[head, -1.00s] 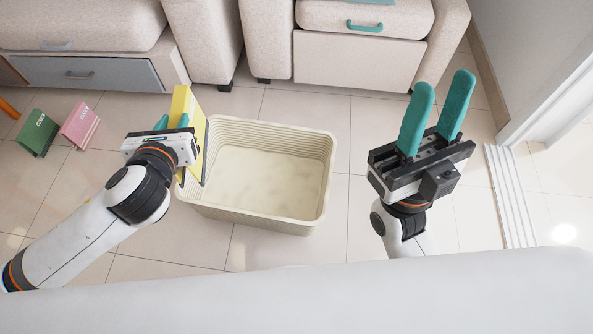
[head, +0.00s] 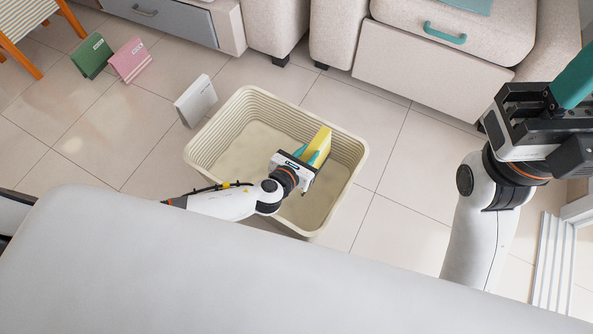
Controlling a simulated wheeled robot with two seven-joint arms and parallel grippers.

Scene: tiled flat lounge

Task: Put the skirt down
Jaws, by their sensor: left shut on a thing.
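A yellow flat thing (head: 321,140) is in my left gripper (head: 312,158). It looks stiff like a book, and I cannot tell from its shape whether it is the skirt. The teal fingers of my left gripper are shut on it. They hold it over the inside of the cream ribbed basket (head: 213,137), towards its right part. I cannot tell whether it touches the basket floor. My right gripper (head: 574,85) is at the right edge, away from the basket, with its fingers mostly cut off by the frame.
A white book-like thing (head: 196,101) stands on the tiles left of the basket. A green one (head: 91,56) and a pink one (head: 130,60) stand further left. A striped chair (head: 22,18), a grey drawer (head: 165,18) and a beige sofa (head: 432,75) line the back.

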